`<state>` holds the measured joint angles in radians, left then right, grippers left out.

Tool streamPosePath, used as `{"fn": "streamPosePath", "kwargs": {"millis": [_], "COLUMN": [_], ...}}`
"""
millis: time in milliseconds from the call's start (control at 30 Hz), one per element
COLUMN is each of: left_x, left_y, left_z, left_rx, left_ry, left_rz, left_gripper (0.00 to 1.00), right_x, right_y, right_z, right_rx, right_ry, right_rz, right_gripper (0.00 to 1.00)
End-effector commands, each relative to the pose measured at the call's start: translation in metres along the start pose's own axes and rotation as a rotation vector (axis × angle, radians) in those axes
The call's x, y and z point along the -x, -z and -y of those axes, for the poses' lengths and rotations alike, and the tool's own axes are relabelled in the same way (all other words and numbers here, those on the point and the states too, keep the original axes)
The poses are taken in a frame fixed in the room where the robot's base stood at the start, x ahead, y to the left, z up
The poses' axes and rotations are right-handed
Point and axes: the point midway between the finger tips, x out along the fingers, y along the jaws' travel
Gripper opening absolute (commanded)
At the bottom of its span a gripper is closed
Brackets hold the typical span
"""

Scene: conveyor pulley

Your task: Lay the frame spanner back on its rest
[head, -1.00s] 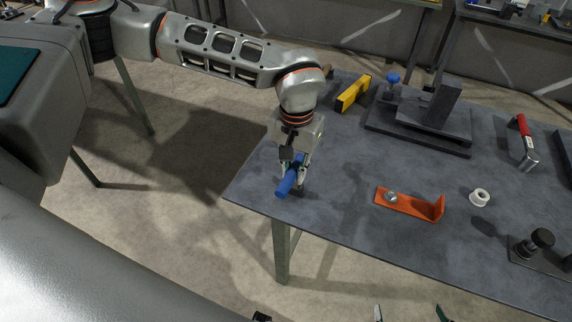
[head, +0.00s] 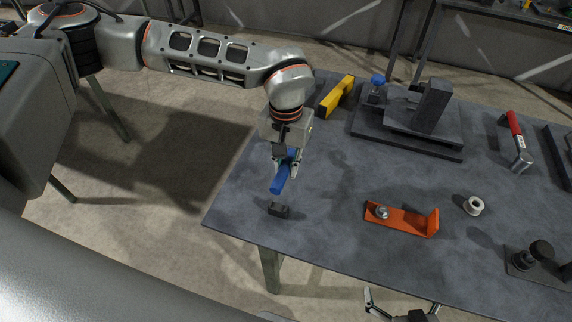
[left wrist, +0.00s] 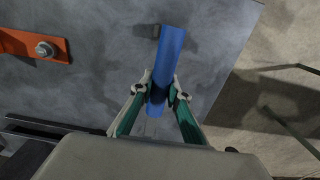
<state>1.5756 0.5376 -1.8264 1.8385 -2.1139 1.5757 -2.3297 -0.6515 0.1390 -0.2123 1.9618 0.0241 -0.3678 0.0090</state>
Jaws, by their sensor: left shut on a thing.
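The frame spanner, seen as a blue bar (head: 279,179), is in my left gripper (head: 286,168) above the table's left end. A small dark block (head: 278,209), which looks like a rest, stands on the table just in front of the blue bar's near end. The bar is tilted and apart from that block. My right gripper (head: 402,308) shows at the bottom edge, fingers spread and empty.
On the grey table (head: 330,225) are an orange bracket with a bolt (head: 403,218), a white ring (head: 474,205), a red-handled tool (head: 515,140), a yellow piece (head: 337,96) and a dark fixture (head: 410,125). A dark clamp plate (head: 537,257) sits at right.

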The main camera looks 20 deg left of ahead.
Motion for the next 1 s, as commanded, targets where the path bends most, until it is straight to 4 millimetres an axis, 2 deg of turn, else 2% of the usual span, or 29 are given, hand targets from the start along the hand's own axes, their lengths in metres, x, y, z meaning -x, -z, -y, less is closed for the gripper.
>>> {"fn": "streamPosePath", "kwargs": {"millis": [267,700,1000], "left_x": [-0.012,-0.055,-0.06], "left_y": [0.0,-0.001,-0.001], "left_z": [0.0,0.0,0.0], "left_rx": [0.0,-0.001,-0.001], "left_ry": [0.0,0.0,0.0], "left_rz": [-0.001,0.0,-0.002], "left_gripper": [0.0,0.0,0.0], "right_x": [-0.005,-0.019,-0.021], "right_y": [-0.007,-0.03,-0.033], "right_z": [0.001,0.004,0.005], "right_rx": [0.0,-0.001,-0.001], "right_ry": [0.0,0.001,0.002], "right_rz": [0.0,0.004,0.006], "right_gripper": [1.0,1.0,1.0]}}
